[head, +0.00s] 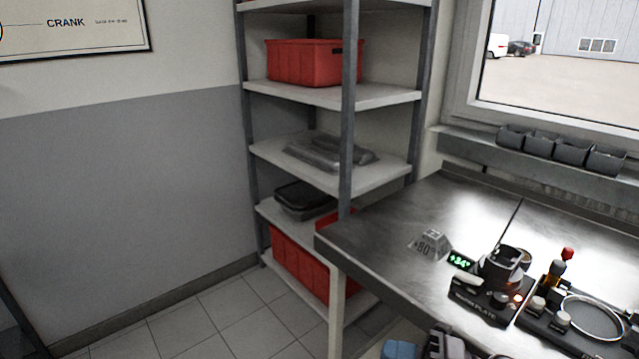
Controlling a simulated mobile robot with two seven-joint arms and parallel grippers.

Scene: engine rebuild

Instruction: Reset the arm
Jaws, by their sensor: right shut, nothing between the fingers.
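My right gripper (445,345) shows only in part at the bottom edge of the head view, below the front edge of the metal workbench (385,232). It is shut and empty. Most of it and the rest of my right arm are cut off by the frame. My left gripper is not in the head view.
A shelf rack (347,120) with red bins (300,63) stands behind. The tiled floor (215,325) at left is clear.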

